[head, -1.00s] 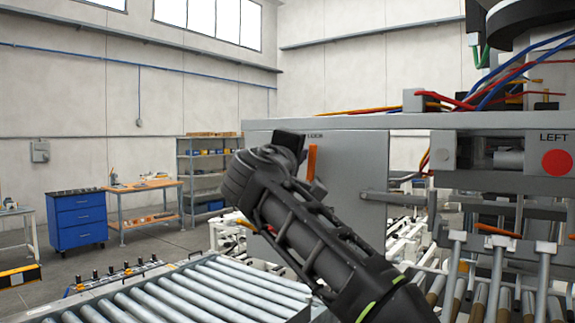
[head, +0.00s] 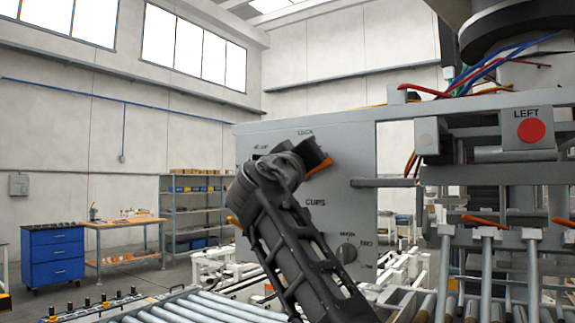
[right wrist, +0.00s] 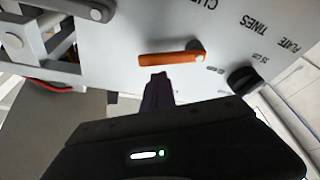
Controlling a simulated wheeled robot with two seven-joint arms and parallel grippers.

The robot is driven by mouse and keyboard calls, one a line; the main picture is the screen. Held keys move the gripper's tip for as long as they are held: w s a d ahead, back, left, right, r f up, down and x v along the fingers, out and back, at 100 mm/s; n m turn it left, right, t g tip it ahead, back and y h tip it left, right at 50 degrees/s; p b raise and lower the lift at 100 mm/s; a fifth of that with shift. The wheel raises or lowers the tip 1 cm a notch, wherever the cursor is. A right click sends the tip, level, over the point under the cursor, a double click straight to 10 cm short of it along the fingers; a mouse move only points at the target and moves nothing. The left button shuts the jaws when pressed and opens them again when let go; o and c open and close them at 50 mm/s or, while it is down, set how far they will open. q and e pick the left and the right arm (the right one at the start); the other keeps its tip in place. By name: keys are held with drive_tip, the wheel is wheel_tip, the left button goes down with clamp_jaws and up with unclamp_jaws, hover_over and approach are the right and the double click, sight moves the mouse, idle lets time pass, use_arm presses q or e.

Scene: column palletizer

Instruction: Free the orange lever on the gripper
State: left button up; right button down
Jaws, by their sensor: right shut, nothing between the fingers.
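The grey panel (head: 390,170) of the overhead gripper unit faces me, with labels such as CUPS. In the head view an orange lever (head: 319,166) shows beside my right gripper (head: 318,150), slanting up to the right and partly hidden by it. In the right wrist view an orange lever (right wrist: 168,59) lies nearly level, with a round pivot at its right end. My right gripper (right wrist: 158,76) is shut and empty; its tips are just below the lever there. I cannot tell whether they touch. My left gripper is out of view.
A dark knob (head: 347,253) sits low on the panel; an orange piece (head: 235,222) shows left of my arm. A red button (head: 530,131) marked LEFT is at right. Roller conveyor (head: 185,308) lies below. A blue cabinet (head: 54,259) stands far left.

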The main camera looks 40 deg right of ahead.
use_arm(q)
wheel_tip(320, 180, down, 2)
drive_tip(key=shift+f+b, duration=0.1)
drive_tip(key=shift+b, duration=0.7)
use_arm(e)
drive_tip(key=shift+s+d+f+m+h, duration=0.1)
drive_tip(key=shift+s+f+m+h, duration=0.4)
drive_tip(key=shift+m, duration=0.5)
drive_tip(key=shift+f+g, duration=0.1)
drive_tip(key=shift+g, duration=0.2)
